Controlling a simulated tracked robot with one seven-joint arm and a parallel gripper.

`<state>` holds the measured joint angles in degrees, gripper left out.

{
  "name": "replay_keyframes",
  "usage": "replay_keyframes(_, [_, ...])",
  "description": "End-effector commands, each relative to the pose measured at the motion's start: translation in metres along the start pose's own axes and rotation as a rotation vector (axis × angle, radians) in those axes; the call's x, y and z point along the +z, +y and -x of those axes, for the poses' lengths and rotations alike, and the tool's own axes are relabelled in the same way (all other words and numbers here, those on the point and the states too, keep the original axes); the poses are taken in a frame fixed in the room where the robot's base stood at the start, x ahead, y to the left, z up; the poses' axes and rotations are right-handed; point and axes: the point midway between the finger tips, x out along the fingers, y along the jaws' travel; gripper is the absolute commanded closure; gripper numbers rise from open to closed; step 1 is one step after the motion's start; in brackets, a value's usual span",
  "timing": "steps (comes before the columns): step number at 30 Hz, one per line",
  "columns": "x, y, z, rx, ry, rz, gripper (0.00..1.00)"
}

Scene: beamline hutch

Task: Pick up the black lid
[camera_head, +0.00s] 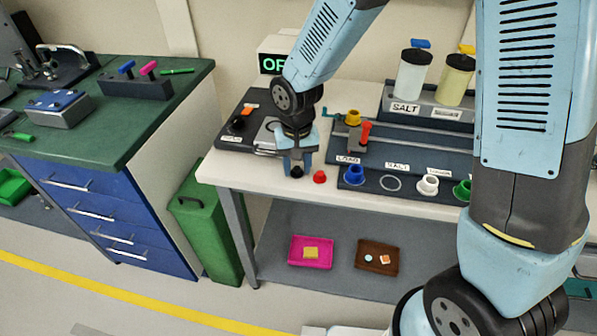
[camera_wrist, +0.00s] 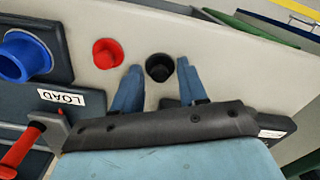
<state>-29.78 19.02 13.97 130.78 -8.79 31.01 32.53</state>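The black lid (camera_head: 297,173) is a small round dark piece on the pale bench top near its front edge. It also shows in the wrist view (camera_wrist: 160,68), with a small knob on it. My gripper (camera_head: 297,165) points down over it. In the wrist view my gripper (camera_wrist: 159,68) is open, its blue fingers on either side of the lid with gaps between. I cannot tell how far above the bench the fingertips are. A red lid (camera_head: 319,177) lies just to the right of the black one.
A dark rack with a blue cup (camera_head: 354,174), a white cup (camera_head: 428,184) and a green cup (camera_head: 463,190) is to the right. A dark tray (camera_head: 232,138) is to the left. A green bin (camera_head: 205,215) stands on the floor.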

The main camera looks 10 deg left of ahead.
Motion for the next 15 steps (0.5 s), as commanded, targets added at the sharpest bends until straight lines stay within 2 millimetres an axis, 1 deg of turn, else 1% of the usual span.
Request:
replay_keyframes(1, [-0.0001,0.0000,0.0001,0.000,0.000,0.000,0.63])
replay_keyframes(2, [-0.0001,-0.0001,0.0001,0.000,0.000,0.000,0.66])
replay_keyframes(10, [-0.0001,-0.0001,0.0002,0.000,0.000,0.000,0.92])
replay_keyframes(11, [-0.0001,-0.0001,0.0002,0.000,0.000,0.000,0.94])
replay_keyframes(15, [-0.0001,-0.0002,0.0002,0.000,0.000,0.000,0.94])
